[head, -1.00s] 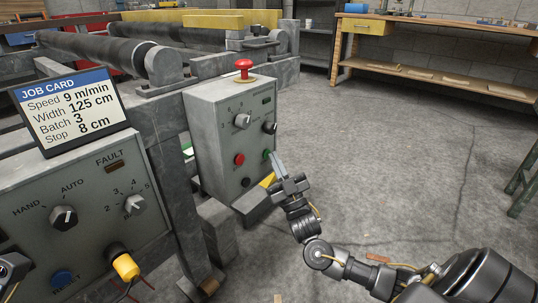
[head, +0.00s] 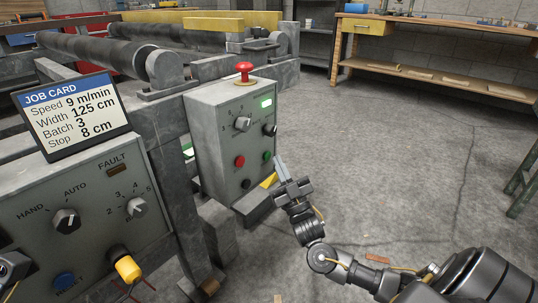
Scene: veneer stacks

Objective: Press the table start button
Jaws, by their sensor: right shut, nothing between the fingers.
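A grey control box (head: 212,128) stands at the middle left. Its face carries a green button (head: 267,155), a red button (head: 239,161), a black button (head: 246,183), knobs and a lit pale-green lamp (head: 266,103). A red mushroom button (head: 244,69) is on top. No label naming the start button is readable; the green one looks like it. My right gripper (head: 281,165) is shut and empty, its tips just right of the green button with a small apparent gap. A dark part of my left arm's end (head: 10,267) shows at the left edge; its fingers are not clear.
A nearer panel (head: 95,237) has knobs, a blue reset button (head: 64,280) and a yellow-capped part (head: 127,268). A job card (head: 70,113) stands above it. Rollers (head: 95,52) lie behind. The floor to the right is open, up to a wooden bench (head: 450,28).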

